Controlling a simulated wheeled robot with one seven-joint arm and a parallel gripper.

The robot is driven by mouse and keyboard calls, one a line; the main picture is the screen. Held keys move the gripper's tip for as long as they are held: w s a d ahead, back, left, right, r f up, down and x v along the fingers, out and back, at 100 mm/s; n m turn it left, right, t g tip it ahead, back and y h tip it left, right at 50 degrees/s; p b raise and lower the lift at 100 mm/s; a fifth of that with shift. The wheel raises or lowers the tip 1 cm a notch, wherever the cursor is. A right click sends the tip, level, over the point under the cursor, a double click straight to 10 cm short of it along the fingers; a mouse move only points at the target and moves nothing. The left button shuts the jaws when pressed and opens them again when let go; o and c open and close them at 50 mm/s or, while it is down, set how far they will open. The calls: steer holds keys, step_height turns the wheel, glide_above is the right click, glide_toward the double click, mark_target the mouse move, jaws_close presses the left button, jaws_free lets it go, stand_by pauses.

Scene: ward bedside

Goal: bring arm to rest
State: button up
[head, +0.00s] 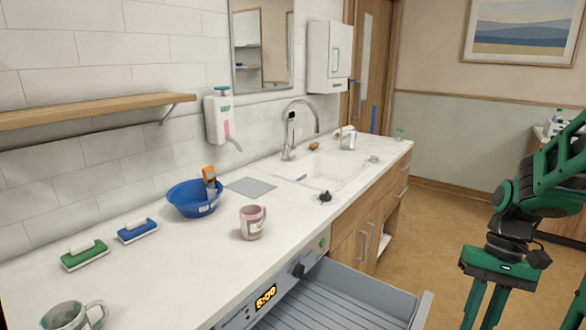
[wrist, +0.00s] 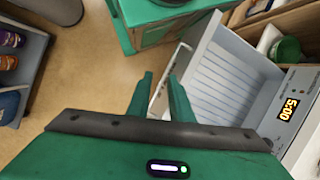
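My green arm stands at the right of the head view. My gripper (head: 486,314) hangs from it, pointing down, over the floor to the right of the open drawer. The wrist view shows my gripper (wrist: 160,84) with its two fingers apart and nothing held between them. The grey drawer (head: 345,300) is pulled out below the counter, and its ribbed floor looks bare where visible. It also shows in the wrist view (wrist: 225,75), beyond and to the right of the fingers.
The counter (head: 165,265) holds a pink mug (head: 252,222), a blue bowl (head: 192,200) and two scrub brushes, with a sink (head: 320,170) farther back. A lit 5:00 display (head: 265,297) sits beside the drawer. A grey shelf unit (wrist: 30,60) with bottles stands left in the wrist view.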

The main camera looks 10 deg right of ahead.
steer(key=s+a+r+m+t+h, duration=0.1)
steer(key=s+r+t+h, duration=0.1)
steer(key=s+r, duration=0.2)
steer(key=shift+s+a+r+t+h, duration=0.2)
steer(key=shift+s+r+t+h, duration=0.1)
steer(key=shift+s, duration=1.15)
steer(key=shift+a, duration=0.1)
